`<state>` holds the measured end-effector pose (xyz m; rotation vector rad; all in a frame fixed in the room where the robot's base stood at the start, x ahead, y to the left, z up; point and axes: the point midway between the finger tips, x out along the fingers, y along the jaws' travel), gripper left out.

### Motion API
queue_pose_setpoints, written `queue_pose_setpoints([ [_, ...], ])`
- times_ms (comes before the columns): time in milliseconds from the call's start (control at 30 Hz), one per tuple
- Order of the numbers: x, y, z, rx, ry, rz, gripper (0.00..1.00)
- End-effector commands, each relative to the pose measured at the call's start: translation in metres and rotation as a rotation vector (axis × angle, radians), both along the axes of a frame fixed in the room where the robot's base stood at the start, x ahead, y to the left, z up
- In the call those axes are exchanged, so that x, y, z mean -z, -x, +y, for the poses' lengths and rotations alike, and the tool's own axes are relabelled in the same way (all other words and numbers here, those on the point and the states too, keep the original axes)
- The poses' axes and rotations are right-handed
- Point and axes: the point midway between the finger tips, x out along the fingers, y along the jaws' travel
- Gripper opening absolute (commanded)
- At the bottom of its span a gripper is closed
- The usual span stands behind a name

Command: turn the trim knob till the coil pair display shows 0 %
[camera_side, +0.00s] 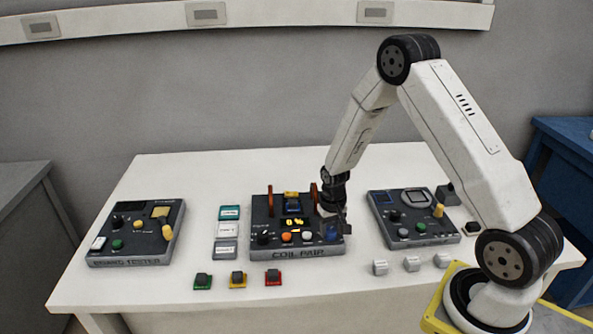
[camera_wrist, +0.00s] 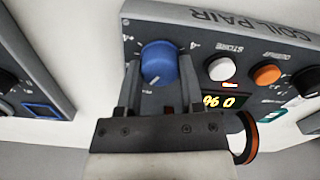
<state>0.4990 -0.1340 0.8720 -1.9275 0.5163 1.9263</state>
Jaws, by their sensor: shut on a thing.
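The coil pair box (camera_side: 297,254) stands in the middle of the white table. The same display (camera_wrist: 217,102) shows upside down in the wrist view. The trim knob (camera_side: 332,231) is blue and sits at the box's right side; it shows large in the wrist view (camera_wrist: 159,60). My gripper (camera_wrist: 160,78) is shut on the knob, one finger on each side. The knob's lower part and the panel behind my fingers are partly hidden.
The board tester (camera_side: 130,262) is at the left and another panel box (camera_side: 412,243) at the right. White (camera_wrist: 220,69) and orange (camera_wrist: 267,75) buttons sit beside the knob. An orange ring (camera_wrist: 250,140) stands close to my gripper. Several small coloured blocks (camera_side: 238,280) lie in front.

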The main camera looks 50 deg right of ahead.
Motion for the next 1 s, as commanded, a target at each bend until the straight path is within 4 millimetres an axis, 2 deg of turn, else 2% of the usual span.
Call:
queue_pose_setpoints([
  [300, -0.0001, 0.0009, 0.0004, 0.002, -0.001, 0.004, 0.00],
  [333, -0.0001, 0.0009, 0.0004, 0.002, -0.001, 0.004, 0.55],
  [400, -0.0001, 0.0008, 0.0004, 0.001, -0.002, 0.003, 0.77],
  [433, -0.0001, 0.0007, 0.0004, 0.001, -0.002, 0.003, 0.84],
  [767, -0.0004, 0.0003, 0.0002, 0.000, 0.000, 0.001, 0.84],
  [1000, -0.0095, -0.0002, 0.0000, 0.000, 0.000, 0.000, 0.84],
])
